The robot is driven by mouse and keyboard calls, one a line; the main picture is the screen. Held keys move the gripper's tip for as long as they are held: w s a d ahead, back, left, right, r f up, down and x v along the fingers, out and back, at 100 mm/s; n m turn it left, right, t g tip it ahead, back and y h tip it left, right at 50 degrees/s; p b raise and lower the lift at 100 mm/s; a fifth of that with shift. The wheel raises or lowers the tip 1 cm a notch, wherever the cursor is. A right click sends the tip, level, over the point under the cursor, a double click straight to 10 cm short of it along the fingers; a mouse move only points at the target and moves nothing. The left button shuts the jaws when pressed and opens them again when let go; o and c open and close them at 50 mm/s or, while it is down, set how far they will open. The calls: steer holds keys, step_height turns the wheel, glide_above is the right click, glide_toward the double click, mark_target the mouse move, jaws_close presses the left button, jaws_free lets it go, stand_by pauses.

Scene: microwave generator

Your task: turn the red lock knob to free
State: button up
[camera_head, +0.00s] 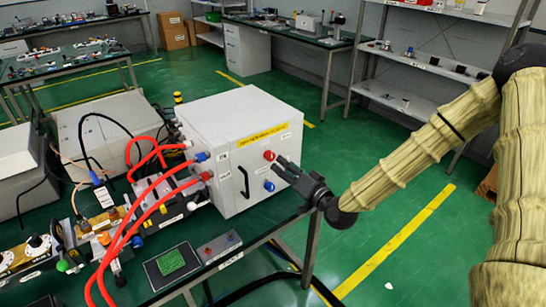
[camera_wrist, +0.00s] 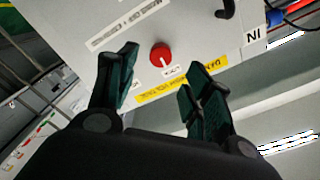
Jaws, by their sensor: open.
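The red lock knob (camera_head: 268,155) sits on the front panel of the white microwave generator box (camera_head: 215,130), above a blue knob (camera_head: 269,186). In the wrist view the red knob (camera_wrist: 160,55) shows between and beyond my fingers, with a pale pointer line on it and a small label beside it. My gripper (camera_head: 281,166) is open and empty, just in front of the panel near the red knob. In the wrist view its dark green fingers (camera_wrist: 163,82) stand apart on either side of the knob. I see no clear contact with the knob.
A yellow label strip (camera_head: 263,135) is above the knob, and a black handle (camera_head: 244,182) is to its left. Red hoses (camera_head: 128,222) run at the left of the box. A green-topped bench (camera_head: 250,237) carries it. Green floor is free at the right.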

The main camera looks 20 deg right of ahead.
mark_target(272, 158)
steer(key=p+x, duration=0.1)
steer(key=x, duration=0.5)
steer(key=shift+w+a+p, duration=0.15)
steer(key=shift+w+p, duration=0.2)
steer(key=shift+p, duration=0.05)
steer(key=c, duration=1)
